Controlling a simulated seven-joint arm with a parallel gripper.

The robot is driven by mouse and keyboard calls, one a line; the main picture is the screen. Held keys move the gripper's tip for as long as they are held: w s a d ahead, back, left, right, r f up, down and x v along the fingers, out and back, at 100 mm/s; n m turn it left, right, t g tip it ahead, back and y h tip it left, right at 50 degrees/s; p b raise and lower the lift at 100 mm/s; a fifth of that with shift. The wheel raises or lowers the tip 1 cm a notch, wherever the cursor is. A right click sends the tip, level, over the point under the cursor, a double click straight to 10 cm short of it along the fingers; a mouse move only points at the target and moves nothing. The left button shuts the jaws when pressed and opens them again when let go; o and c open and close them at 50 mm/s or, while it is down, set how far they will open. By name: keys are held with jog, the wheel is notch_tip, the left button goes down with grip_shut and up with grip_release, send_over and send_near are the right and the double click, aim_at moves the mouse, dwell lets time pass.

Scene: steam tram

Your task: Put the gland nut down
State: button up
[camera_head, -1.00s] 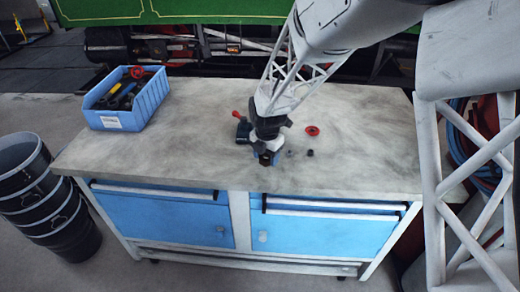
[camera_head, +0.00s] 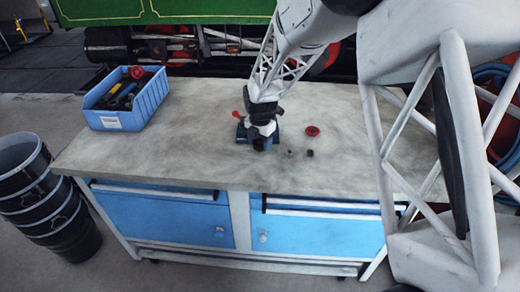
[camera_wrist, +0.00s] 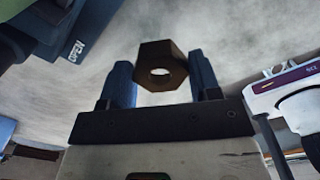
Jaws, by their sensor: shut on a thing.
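My gripper (camera_wrist: 162,66) shows in the wrist view with its two blue fingers on either side of a dark hexagonal gland nut (camera_wrist: 150,51). It is shut on the nut, whose round hole shows. In the head view, my gripper (camera_head: 260,144) is low over the front middle of the workbench (camera_head: 190,145). The nut cannot be made out clearly there. I cannot tell whether the nut touches the bench top.
A blue fitting with a red lever (camera_head: 238,114) stands beside my gripper. A red handwheel (camera_head: 312,131) and two small dark parts (camera_head: 310,153) lie to the right. A blue bin (camera_head: 126,100) of tools stands back left.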

aim_at(260, 155)
jog(key=shift+f, duration=1.75)
jog(key=shift+f, duration=0.1)
jog(key=o, duration=1)
notch_tip(260, 155, up, 12)
jog(key=shift+r, duration=0.1)
